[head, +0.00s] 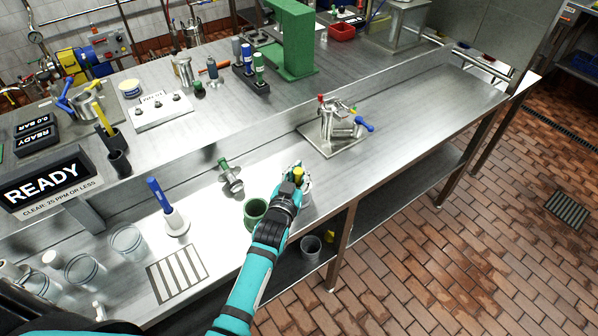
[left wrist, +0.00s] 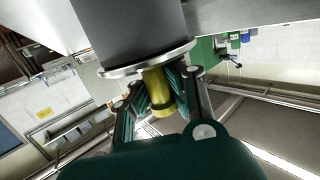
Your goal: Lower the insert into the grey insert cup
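The insert shows its yellow handle (head: 298,175) between the fingers of my left gripper (head: 297,181). In the left wrist view the gripper (left wrist: 160,92) has green finger pads against both sides of the yellow handle (left wrist: 158,92). A silver flange (left wrist: 120,72) lies at the handle's base, with a wide grey cylinder (left wrist: 130,30) right beyond it, which looks like the grey insert cup. The flange sits at or very close to the cylinder's rim; I cannot tell whether it is fully seated. In the head view my gripper mostly hides the cup (head: 307,192). My right gripper is not in view.
A green cup (head: 255,211) stands just left of my gripper. A metal fitting with a green knob (head: 231,178) is behind it. A valve on a plate (head: 336,135) stands to the right. The bench's front edge is close by; the bench at far right is clear.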

